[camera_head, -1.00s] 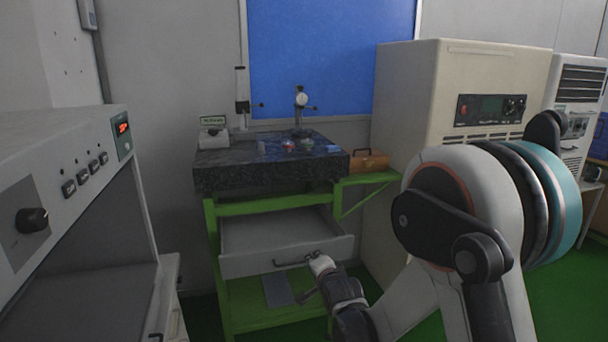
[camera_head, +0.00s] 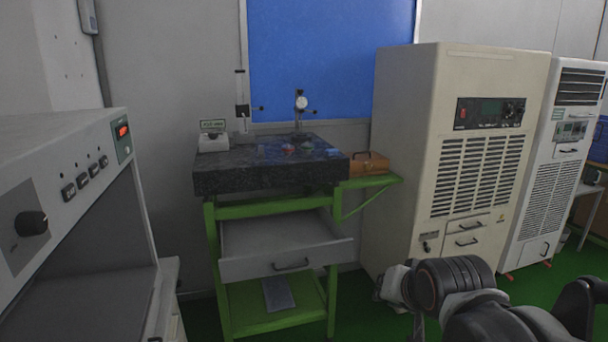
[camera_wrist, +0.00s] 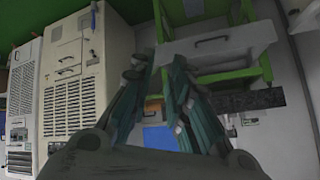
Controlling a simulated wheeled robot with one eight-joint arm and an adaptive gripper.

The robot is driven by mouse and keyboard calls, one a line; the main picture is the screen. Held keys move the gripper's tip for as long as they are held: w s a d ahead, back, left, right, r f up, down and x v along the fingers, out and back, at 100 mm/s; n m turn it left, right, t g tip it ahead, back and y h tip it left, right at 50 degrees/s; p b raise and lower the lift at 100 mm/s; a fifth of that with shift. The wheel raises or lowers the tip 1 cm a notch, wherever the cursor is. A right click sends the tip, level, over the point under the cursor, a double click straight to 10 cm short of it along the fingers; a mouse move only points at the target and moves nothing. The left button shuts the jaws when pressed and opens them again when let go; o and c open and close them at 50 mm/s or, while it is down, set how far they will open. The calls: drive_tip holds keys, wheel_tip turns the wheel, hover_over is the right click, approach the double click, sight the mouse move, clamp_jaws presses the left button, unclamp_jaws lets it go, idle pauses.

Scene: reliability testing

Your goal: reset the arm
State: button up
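My gripper (camera_wrist: 158,58) shows in the wrist view with its two dark, teal-padded fingers apart and nothing visible between them. In the head view my arm is folded low at the bottom right, and I cannot make out the fingertips there. The grey drawer (camera_head: 285,262) under the granite plate (camera_head: 262,178) stands pulled out, its handle free. The drawer also shows in the wrist view (camera_wrist: 222,48), which is turned over. My gripper is apart from the drawer.
The green stand (camera_head: 331,300) carries the granite plate, with a dial gauge stand (camera_head: 299,108) and small parts on it. An orange-brown box (camera_head: 368,163) sits beside the plate. Beige (camera_head: 400,150) and white (camera_head: 545,190) cabinets stand right. A grey machine (camera_head: 60,150) stands left.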

drive_tip(key=s+d+f+n+g, duration=0.1)
drive_tip(key=s, duration=0.6)
drive_tip(key=s+d+f+n+g, duration=0.1)
drive_tip(key=s+d+n, duration=0.1)
drive_tip(key=s, duration=0.5)
drive_tip(key=shift+s+d+f+n+h, duration=0.15)
drive_tip(key=shift+s+n+h, duration=0.05)
drive_tip(key=shift+n+h, duration=0.1)
